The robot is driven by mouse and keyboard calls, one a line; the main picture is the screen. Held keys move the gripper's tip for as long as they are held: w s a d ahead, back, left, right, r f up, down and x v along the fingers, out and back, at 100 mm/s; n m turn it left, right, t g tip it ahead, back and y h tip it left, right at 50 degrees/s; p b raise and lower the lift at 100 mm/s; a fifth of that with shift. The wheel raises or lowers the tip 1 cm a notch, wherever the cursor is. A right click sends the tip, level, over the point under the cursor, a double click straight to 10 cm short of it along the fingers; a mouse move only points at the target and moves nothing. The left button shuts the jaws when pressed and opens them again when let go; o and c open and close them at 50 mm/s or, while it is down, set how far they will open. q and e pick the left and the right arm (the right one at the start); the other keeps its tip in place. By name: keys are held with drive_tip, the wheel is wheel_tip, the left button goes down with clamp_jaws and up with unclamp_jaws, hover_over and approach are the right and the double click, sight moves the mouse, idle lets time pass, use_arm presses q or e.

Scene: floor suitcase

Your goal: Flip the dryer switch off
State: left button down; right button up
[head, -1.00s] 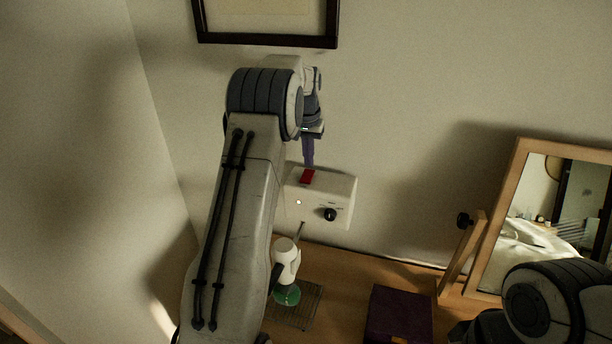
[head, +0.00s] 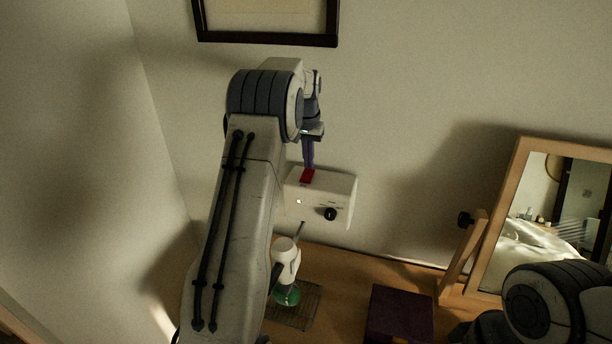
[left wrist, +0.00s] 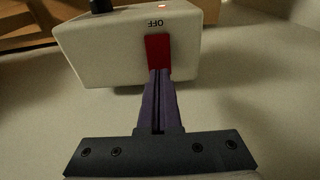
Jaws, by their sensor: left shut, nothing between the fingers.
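The dryer box (head: 342,187) is a white wall-mounted unit with a black knob (head: 330,214) and a small light on its front. Its red switch (head: 308,176) sits on the top edge of the box. In the left wrist view the box (left wrist: 112,50) appears upside down, with "OFF" printed beside the red switch (left wrist: 158,51). My left gripper (head: 308,165) is shut and empty, pointing down. Its purple fingertips (left wrist: 160,75) are at the switch and appear to touch it. Part of the box is hidden behind my left arm.
A wooden-framed mirror (head: 510,165) stands at right. A dark picture frame (head: 265,40) hangs above. The wall right of the box is clear.

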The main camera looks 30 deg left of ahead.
sight(309, 172)
use_arm(q)
drive_tip(key=shift+f+b, duration=0.45)
drive_tip(key=shift+f, duration=0.35)
drive_tip(key=shift+r, duration=0.1)
wheel_tip(309, 172, up, 7)
drive_tip(key=p, duration=0.6)
drive_tip(key=shift+p, duration=0.4)
idle(0.4)
